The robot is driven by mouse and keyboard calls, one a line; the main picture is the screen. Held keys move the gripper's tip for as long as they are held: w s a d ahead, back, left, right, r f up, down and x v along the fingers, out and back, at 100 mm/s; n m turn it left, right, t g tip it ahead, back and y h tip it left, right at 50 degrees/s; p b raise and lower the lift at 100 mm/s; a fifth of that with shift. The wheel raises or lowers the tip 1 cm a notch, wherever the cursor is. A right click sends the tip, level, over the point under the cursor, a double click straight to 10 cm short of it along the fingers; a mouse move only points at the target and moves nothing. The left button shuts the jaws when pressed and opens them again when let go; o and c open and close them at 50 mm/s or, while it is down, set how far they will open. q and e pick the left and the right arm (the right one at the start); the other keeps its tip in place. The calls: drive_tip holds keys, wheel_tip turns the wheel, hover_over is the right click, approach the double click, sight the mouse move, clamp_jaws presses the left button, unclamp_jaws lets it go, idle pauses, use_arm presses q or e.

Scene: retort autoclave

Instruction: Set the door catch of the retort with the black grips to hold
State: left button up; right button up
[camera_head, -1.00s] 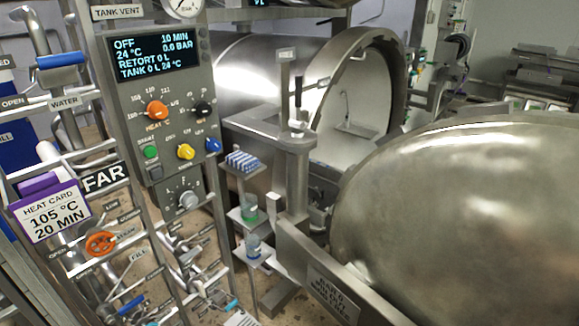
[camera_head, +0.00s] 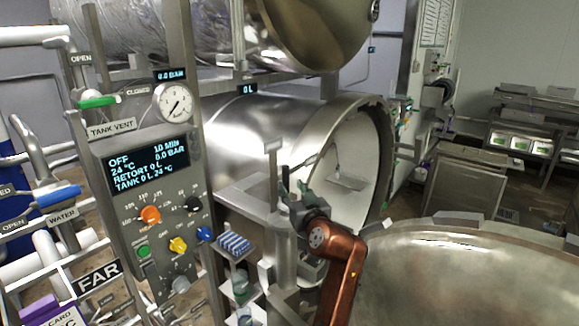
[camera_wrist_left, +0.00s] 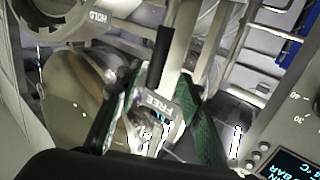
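The retort (camera_head: 250,125) is a steel drum with its mouth open and its domed door (camera_head: 470,275) swung out at the lower right. In the left wrist view, the catch's black grip (camera_wrist_left: 164,55) stands up by a plate marked FREE (camera_wrist_left: 157,102). A HOLD mark (camera_wrist_left: 98,17) shows at the upper left. My left gripper (camera_head: 296,192) is at the post beside the retort mouth. In the wrist view its green-padded fingers (camera_wrist_left: 165,85) are spread either side of the black grip, with gaps; contact is not visible. My right gripper is out of view.
A control panel (camera_head: 150,190) with a display and knobs stands left of the catch. A steel post (camera_head: 273,170) and a blue-striped block (camera_head: 234,244) are close to my left gripper. A second vessel (camera_head: 310,35) hangs above. Steel tables stand at the right.

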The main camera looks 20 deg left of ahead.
sight(287, 172)
use_arm(q)
drive_tip(key=shift+w+d+r, duration=0.1)
drive_tip(key=shift+w+r, duration=0.05)
drive_tip(key=shift+r, duration=0.4)
drive_tip(key=shift+w+r, duration=0.15)
drive_tip(key=shift+r, duration=0.4)
drive_tip(key=p+x, duration=0.1)
drive_tip(key=x, duration=0.5)
drive_tip(key=shift+w+a, duration=0.4)
clamp_jaws()
